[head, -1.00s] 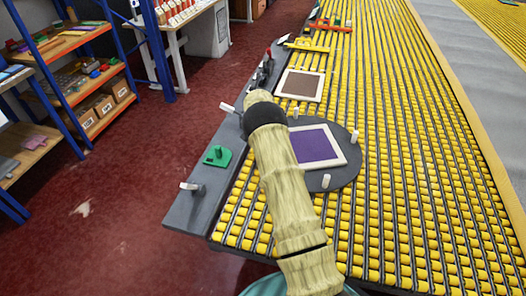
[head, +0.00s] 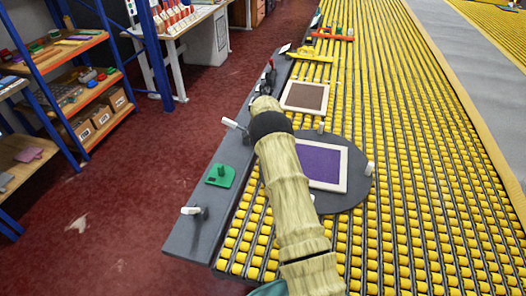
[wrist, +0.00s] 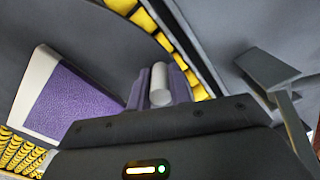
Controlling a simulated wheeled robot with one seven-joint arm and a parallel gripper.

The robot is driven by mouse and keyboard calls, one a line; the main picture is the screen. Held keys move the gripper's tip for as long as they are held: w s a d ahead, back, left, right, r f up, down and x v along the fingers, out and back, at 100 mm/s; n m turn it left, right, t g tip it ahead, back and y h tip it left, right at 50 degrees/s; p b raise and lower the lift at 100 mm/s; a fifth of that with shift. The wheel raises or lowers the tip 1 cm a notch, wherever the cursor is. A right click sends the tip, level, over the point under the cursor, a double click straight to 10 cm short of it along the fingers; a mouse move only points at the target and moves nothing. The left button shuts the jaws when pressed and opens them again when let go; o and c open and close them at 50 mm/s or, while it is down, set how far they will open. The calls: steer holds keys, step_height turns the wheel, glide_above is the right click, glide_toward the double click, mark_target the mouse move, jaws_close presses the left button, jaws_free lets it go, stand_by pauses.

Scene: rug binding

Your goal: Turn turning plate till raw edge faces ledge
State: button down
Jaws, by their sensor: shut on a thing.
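The turning plate (head: 355,196) is a dark grey disc on the yellow rollers, with several short white pegs at its rim. A purple rug piece (head: 322,166) lies on it, with pale binding on its far, right and near sides. My arm hides its left side in the head view. In the wrist view, the purple piece (wrist: 80,100) shows a bare side without binding towards my gripper. My gripper (wrist: 161,82) has its purple fingers shut around a pale peg (wrist: 160,92). The grey ledge (head: 190,235) runs along the left of the rollers.
A brown framed piece (head: 305,96) lies beyond the plate, with red and yellow tools (head: 327,34) further back. Shelves (head: 75,90) stand at the left. Rollers to the right are clear.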

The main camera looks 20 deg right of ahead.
steer(key=shift+w+d, duration=0.1)
steer(key=shift+w, duration=0.1)
stand_by(0.3)
steer(key=c, duration=1.4)
jaws_free()
steer(key=shift+o, duration=0.5)
steer(key=shift+w, duration=0.15)
steer(key=shift+r, duration=0.6)
step_height(320, 180, up, 16)
steer(key=shift+b, duration=0.35)
steer(key=shift+r, duration=0.1)
